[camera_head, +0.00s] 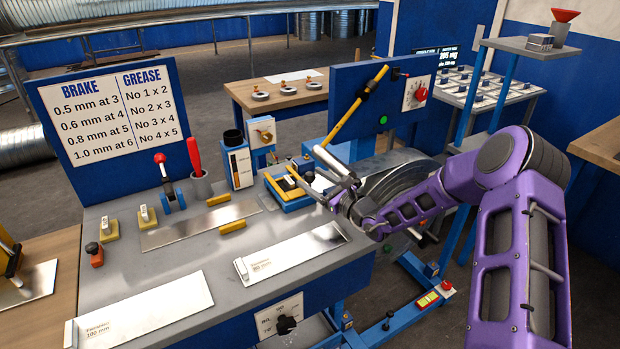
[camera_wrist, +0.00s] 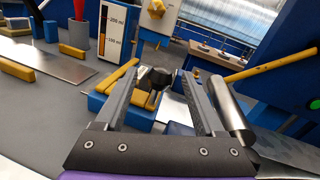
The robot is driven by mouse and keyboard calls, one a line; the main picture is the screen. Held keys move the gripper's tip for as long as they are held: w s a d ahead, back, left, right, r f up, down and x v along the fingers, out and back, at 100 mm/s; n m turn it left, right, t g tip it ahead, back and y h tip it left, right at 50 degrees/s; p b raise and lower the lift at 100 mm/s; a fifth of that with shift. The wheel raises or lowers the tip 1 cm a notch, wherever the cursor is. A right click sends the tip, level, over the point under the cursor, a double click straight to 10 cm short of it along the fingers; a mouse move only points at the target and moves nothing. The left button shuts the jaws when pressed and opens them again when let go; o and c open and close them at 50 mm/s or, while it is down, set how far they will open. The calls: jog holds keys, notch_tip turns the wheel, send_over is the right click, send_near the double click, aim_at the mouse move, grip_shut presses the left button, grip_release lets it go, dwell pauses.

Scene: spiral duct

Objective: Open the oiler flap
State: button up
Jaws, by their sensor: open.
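My gripper (camera_head: 316,174) is open and reaches in from the right over the back right part of the grey bench. In the wrist view its two grey fingers (camera_wrist: 157,82) stand apart, with a dark rounded piece (camera_wrist: 156,76) showing between them. That piece is over a blue block with yellow bars (camera_head: 286,196); I cannot tell whether the fingers touch it. A blue box with a millilitre scale (camera_head: 240,168), likely the oiler, stands left of the gripper, and it also shows in the wrist view (camera_wrist: 116,32). I cannot make out a flap for certain.
A yellow lever (camera_head: 356,108) slants up behind my gripper, before a blue panel (camera_head: 346,88). A red-handled tool in a grey cup (camera_head: 201,186) stands left of the scaled box. Metal strips (camera_head: 290,252) lie on the front of the bench.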

jog(key=shift+x, duration=0.9)
jog(key=shift+c, duration=0.3)
grip_shut()
dwell(0.6)
